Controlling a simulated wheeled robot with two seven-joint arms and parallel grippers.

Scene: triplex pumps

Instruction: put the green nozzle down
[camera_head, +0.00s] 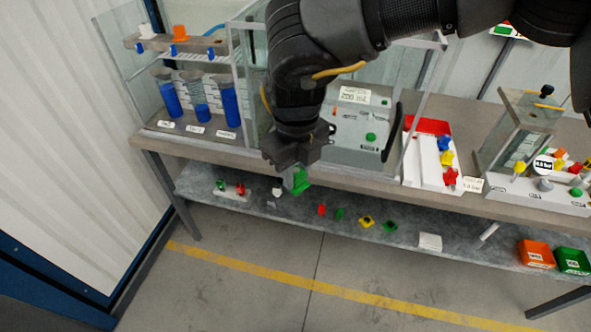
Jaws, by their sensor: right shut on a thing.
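My right gripper (292,176) hangs over the front edge of the workbench, pointing down. It is shut on the green nozzle (299,182), which shows just below and right of the fingers. The nozzle is held in front of the bench, above the lower shelf (300,222); I cannot tell its exact height over that shelf. The fingers and wrist hide part of the nozzle. My left gripper does not show.
The lower shelf carries a red piece (321,210), a green piece (340,213), a yellow piece (367,222) and another green piece (390,227). Orange (535,254) and green (572,261) bins stand at its right. Blue-filled cylinders (201,114) and a machine (360,131) stand on the bench.

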